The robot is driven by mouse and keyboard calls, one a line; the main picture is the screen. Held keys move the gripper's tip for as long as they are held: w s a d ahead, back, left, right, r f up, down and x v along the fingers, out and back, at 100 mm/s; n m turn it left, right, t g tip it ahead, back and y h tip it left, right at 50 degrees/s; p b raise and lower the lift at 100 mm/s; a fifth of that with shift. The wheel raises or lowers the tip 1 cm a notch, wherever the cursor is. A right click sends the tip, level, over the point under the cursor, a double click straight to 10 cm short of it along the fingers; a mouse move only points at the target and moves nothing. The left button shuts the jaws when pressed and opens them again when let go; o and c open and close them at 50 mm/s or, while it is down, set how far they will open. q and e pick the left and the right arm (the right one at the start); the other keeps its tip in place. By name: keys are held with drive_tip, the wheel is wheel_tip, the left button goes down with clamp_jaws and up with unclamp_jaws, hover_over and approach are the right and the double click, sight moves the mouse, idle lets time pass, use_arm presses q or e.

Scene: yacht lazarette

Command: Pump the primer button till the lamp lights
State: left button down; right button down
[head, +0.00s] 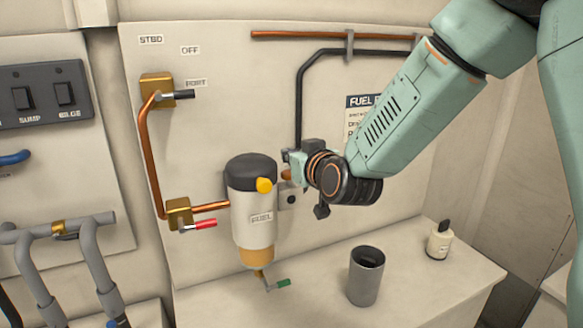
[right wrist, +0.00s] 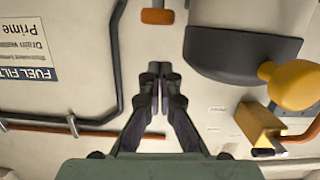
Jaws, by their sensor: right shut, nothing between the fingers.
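The fuel filter (head: 253,215) hangs on the wall panel, with a dark cap, pale body and amber bowl. A yellow knob (head: 264,185), which looks like the primer button, sticks out of its cap. The knob also shows large at the right of the right wrist view (right wrist: 293,85), beside the dark cap (right wrist: 230,55). My right gripper (head: 289,160) is shut and empty, right of the cap and apart from the knob. Its fingertips meet in the wrist view (right wrist: 160,70). A small grey plate with a dark round spot (head: 290,197) is right of the filter; I cannot tell if this is the lamp.
A grey cup (head: 366,276) and a small pale bottle (head: 439,240) stand on the ledge below. Copper pipe (head: 153,150) with brass valves runs left of the filter. A green-handled drain (head: 277,285) hangs under it. A label (right wrist: 37,45) is partly behind my arm in the head view.

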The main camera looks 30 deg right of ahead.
sight(288, 175)
wheel_tip(288, 175, down, 3)
drive_tip(key=shift+d+f, duration=0.15)
drive_tip(key=shift+f, duration=0.05)
idle(0.4)
wheel_tip(288, 175, down, 2)
drive_tip(key=shift+s+f+b, duration=0.1)
drive_tip(key=shift+s+b, duration=0.05)
drive_tip(key=shift+b, duration=0.55)
